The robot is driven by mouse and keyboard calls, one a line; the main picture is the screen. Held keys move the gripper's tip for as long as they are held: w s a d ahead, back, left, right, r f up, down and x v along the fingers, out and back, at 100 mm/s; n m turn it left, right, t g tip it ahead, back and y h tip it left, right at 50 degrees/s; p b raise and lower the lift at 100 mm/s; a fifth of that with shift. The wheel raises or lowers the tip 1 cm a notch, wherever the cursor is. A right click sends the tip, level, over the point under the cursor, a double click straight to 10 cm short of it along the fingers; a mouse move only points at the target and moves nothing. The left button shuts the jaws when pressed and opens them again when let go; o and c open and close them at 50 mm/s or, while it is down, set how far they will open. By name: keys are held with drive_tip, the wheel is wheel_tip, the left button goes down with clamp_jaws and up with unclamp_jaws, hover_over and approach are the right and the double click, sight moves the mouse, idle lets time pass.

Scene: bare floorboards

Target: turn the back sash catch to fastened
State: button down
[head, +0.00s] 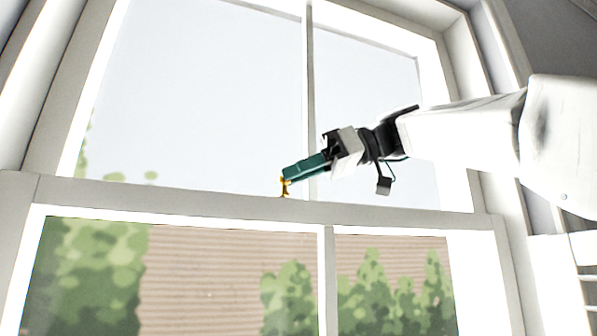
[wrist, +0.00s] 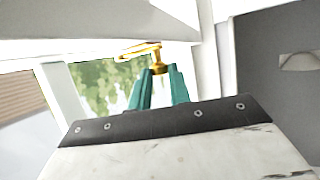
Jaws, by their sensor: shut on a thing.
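The sash catch (head: 284,188) is a small brass-coloured fitting on the window's white meeting rail, left of the upper sash's middle bar. It is the only catch in view. In the wrist view, the catch (wrist: 139,50) shows a flat arm reaching left and a knobbed end pointing down between my fingertips. My gripper (head: 287,176), with green fingers, reaches in from the right and is shut on the catch. In the wrist view, the gripper (wrist: 158,75) has a finger on each side of the knobbed end. The fingers hide part of the catch in the head view.
The meeting rail (head: 140,195) runs across the window, with a vertical glazing bar (head: 310,90) close behind my gripper. The white window frame (head: 470,110) stands at the right, near my arm. A grey panel with a pale handle-like piece (wrist: 300,62) shows at the right.

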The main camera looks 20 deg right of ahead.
drive_tip(key=c, duration=1.3)
unclamp_jaws()
drive_tip(key=shift+w+f, duration=0.1)
drive_tip(key=shift+f, duration=0.05)
drive_tip(key=v, duration=0.8)
drive_tip(key=shift+a, duration=0.1)
